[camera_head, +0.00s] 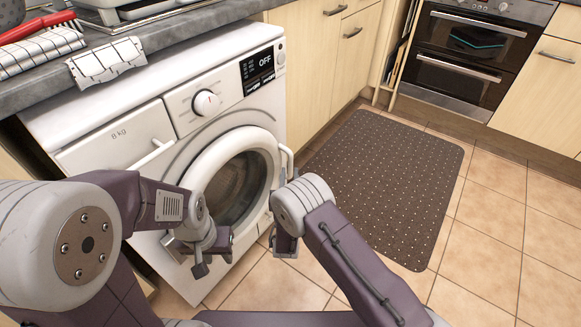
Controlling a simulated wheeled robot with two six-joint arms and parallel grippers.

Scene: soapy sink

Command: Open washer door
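The white washer (110,138) stands under the grey counter on the left. Its round door (202,168), with a white ring and dark glass, appears closed against the front. A pale handle (288,160) sits at the door's right edge. My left gripper (212,256) is in front of the door's lower part, with its fingers apart and nothing between them; it hides part of the lower front. My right gripper (284,244) hangs below the handle, just right of the door, apart from the handle. Its fingers are seen nearly edge-on, so their gap is unclear.
A dark dotted mat (390,180) lies on the tiled floor to the right, with free floor around it. Wooden cabinets (310,55) and a built-in oven (470,50) stand behind. A checked cloth (106,60) hangs over the counter edge above the washer.

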